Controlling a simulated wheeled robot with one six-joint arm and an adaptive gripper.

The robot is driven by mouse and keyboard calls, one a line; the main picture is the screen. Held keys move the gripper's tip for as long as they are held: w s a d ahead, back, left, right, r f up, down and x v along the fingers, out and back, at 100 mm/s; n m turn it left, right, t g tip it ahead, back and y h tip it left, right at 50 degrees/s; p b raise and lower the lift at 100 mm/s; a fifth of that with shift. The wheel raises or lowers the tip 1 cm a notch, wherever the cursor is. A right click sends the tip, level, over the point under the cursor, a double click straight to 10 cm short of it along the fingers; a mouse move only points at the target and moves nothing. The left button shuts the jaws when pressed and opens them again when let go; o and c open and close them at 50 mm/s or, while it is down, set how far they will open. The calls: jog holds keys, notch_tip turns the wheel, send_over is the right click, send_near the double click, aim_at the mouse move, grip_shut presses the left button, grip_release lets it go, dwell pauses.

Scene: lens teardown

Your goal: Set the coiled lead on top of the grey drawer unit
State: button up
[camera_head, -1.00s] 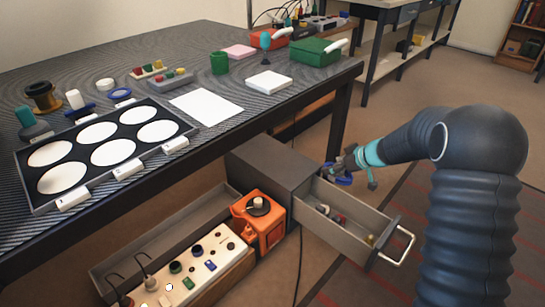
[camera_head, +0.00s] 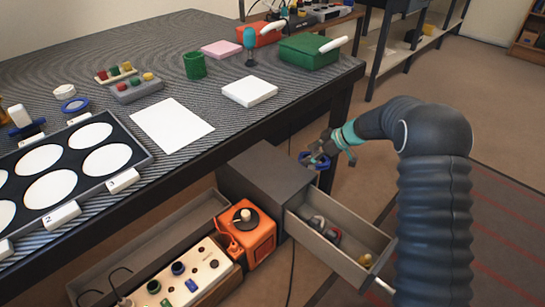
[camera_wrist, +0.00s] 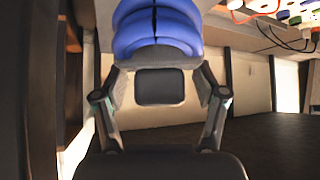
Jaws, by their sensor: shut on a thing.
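The coiled lead (camera_head: 308,158) is a blue loop held in my gripper (camera_head: 318,158). In the wrist view the blue coil (camera_wrist: 157,30) fills the top middle, between the fingers of my gripper (camera_wrist: 157,62). The grey drawer unit (camera_head: 262,168) stands on the floor by the table's edge, with its flat top bare. In the head view the coil shows near the unit's back right corner, apparently above it; I cannot tell the exact height or whether it overlaps the top.
The unit's drawer (camera_head: 345,238) is open toward the lower right and holds small parts. An orange device (camera_head: 247,235) stands against the unit's left side. The dark worktable (camera_head: 215,155) overhangs nearby, with a white block (camera_head: 249,91) near its edge.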

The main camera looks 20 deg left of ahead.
jog(key=x, duration=0.4)
jog(key=a+r+x, duration=0.1)
jog(key=x, duration=0.3)
jog(key=a+r+p+x, duration=0.1)
jog(key=x, duration=0.3)
jog(key=shift+w+a+f, duration=0.15)
jog(key=shift+a, duration=0.15)
jog(key=shift+a+f, duration=0.1)
jog(key=shift+f, duration=1.95)
jog(key=shift+f, duration=0.15)
jog(key=o, duration=1.3)
jog(key=shift+o, duration=0.2)
